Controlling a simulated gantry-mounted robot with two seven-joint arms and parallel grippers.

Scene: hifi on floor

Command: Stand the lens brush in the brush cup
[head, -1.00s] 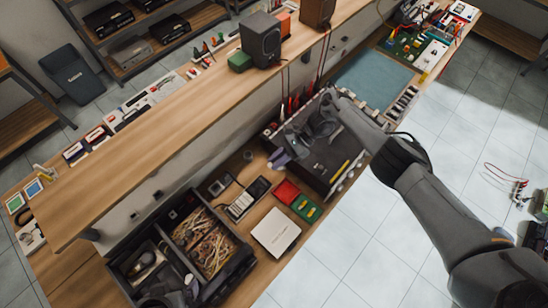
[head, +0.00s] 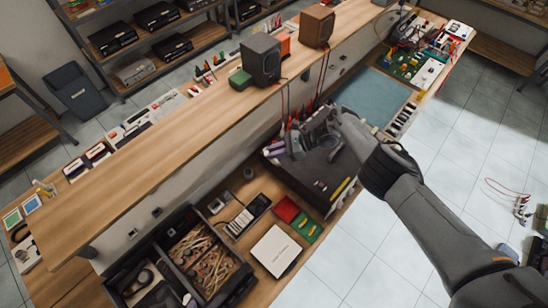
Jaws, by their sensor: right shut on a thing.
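I cannot clearly pick out the lens brush or the brush cup. Small purple and white items (head: 274,148) lie at the left end of the tray, close to the gripper. My left gripper is not in view.
A raised wooden shelf (head: 190,125) runs behind the work area, with a dark speaker (head: 262,60) on it. A divided black box (head: 235,284) is at the lower left. A white box (head: 276,251) and red and green trays (head: 298,219) lie nearer. A blue-green mat (head: 375,95) is clear.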

